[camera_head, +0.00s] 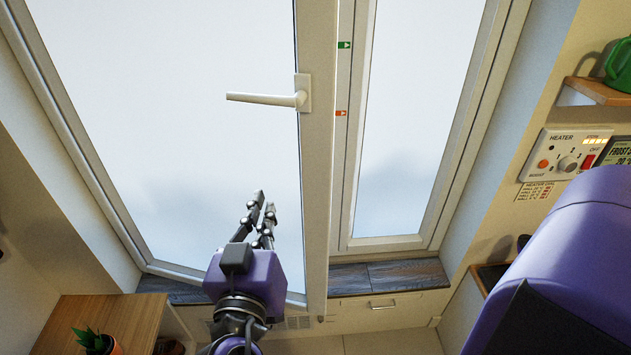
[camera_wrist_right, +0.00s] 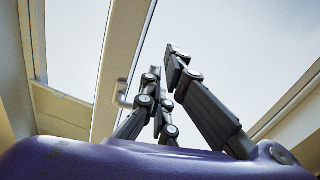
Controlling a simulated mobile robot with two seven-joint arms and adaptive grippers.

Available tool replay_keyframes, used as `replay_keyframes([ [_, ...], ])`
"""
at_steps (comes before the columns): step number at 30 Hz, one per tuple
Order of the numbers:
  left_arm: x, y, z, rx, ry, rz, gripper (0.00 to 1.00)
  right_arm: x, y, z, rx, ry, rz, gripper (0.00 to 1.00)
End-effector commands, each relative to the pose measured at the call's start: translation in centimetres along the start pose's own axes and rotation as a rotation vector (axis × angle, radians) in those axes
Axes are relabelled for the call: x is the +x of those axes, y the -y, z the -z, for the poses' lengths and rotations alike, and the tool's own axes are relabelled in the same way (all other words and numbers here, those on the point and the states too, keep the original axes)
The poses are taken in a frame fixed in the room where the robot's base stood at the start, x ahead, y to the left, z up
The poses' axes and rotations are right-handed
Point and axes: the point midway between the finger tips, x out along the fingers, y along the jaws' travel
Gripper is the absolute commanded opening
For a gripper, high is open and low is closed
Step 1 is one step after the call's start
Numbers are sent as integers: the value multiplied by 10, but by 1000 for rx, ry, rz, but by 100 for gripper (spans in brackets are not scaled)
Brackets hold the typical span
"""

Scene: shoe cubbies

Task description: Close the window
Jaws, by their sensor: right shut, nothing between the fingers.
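The window has a large white-framed sash (camera_head: 317,180) on the left with frosted-looking glass. It stands swung inward, its free edge and lower corner jutting in front of the sill. A pale lever handle (camera_head: 268,99) points left, level, on that sash's free side; it also shows in the right wrist view (camera_wrist_right: 122,95). My right gripper (camera_head: 260,205) is shut and empty, its black fingers pointing up in front of the lower glass, below the handle. It also shows in the right wrist view (camera_wrist_right: 168,62). Whether it touches the glass I cannot tell. My left gripper is not in view.
A narrower fixed pane (camera_head: 415,120) stands right of the sash, with green and red marks on the frame between. A dark sill (camera_head: 400,274) runs below. A heater panel (camera_head: 565,160) and a shelf (camera_head: 600,90) are on the right wall. A potted plant (camera_head: 97,343) stands lower left.

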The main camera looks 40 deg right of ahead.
Motion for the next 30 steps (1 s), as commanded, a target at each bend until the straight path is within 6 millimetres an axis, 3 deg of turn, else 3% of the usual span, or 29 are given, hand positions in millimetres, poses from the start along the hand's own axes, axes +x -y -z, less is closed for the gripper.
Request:
replay_keyframes([
  [3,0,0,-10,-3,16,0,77,-5,-39,1,101,-8,-154,0],
  [7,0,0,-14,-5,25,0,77,-3,-46,-2,157,-2,-186,0],
  [11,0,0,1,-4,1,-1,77,10,-49,0,159,-7,-185,0],
  [18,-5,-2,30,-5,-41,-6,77,58,-58,2,157,-10,-184,0],
  [24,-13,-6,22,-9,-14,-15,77,99,-65,1,157,-8,-184,0],
  [30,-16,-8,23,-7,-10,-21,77,124,-70,-2,156,-4,-183,0],
])
